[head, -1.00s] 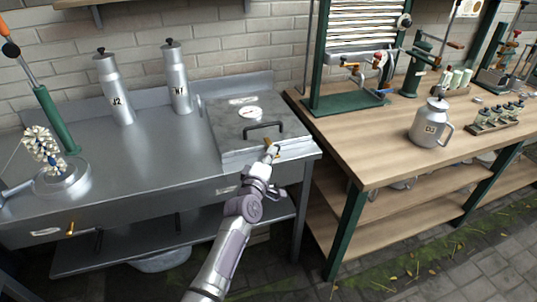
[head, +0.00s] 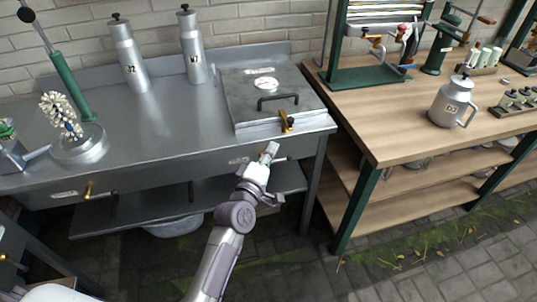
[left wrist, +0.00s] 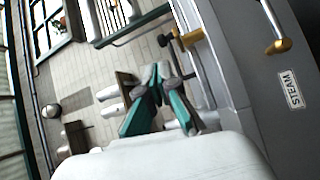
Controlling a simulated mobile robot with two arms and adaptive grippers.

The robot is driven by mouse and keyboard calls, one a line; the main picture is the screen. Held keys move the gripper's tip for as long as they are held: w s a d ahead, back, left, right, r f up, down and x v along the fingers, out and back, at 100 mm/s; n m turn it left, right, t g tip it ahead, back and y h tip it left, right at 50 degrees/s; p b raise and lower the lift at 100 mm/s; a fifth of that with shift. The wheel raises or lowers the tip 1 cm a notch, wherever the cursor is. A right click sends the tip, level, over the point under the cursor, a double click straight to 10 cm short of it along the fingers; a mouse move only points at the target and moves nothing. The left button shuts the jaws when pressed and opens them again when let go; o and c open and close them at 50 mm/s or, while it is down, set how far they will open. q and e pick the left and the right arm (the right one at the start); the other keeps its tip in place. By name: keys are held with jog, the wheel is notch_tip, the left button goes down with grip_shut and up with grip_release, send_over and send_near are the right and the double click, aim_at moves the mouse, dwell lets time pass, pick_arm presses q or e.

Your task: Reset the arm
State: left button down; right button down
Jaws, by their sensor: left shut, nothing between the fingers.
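My left arm reaches up from the bottom of the head view. Its gripper (head: 270,150) is just in front of the steel bench's front edge, below the square lidded box, and touches nothing that I can see. In the left wrist view the green and grey fingers (left wrist: 158,88) are together with nothing between them. The steel box (head: 268,95) has a dial and a black handle on its closed lid. A brass latch (head: 286,121) sits on its front; brass also shows in the left wrist view (left wrist: 190,37). My right gripper is not in view.
The steel bench (head: 150,130) bears canisters J2 (head: 130,58) and another (head: 192,48), plus a whisk-like stand (head: 62,118). The wooden bench (head: 400,120) at right bears a metal jug (head: 452,103). Open paved floor (head: 440,265) lies in front.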

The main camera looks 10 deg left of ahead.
pick_arm(q)
jog(key=shift+s+a+f, duration=0.1)
jog(key=shift+s+a, duration=0.1)
jog(key=shift+s, duration=0.6)
jog(key=s+f+m+g, duration=0.3)
jog(key=s+f, duration=0.2)
jog(key=f, duration=0.7)
jog(key=s+f+m+g, duration=0.3)
jog(key=s+f, duration=0.2)
jog(key=f, duration=0.7)
jog(key=s+f+m+g, duration=0.25)
jog(key=s+f, duration=0.25)
jog(key=f, duration=0.6)
jog(key=s+a+f+m+g+y, duration=0.1)
jog(key=s+f, duration=0.5)
jog(key=s, duration=0.6)
jog(key=s+a+f+m+g+y, duration=0.1)
jog(key=s+a+f+m+g, duration=0.3)
jog(key=s, duration=0.7)
jog(key=s+a+f+m+g+y, duration=0.1)
jog(key=s+a+f+m+g, duration=0.2)
jog(key=s+f, duration=0.6)
jog(key=s+a+g, duration=0.1)
jog(key=s+a, duration=0.1)
jog(key=s, duration=0.1)
jog(key=shift+s+a+f, duration=0.15)
jog(key=shift+s+f, duration=0.05)
jog(key=shift+s, duration=0.1)
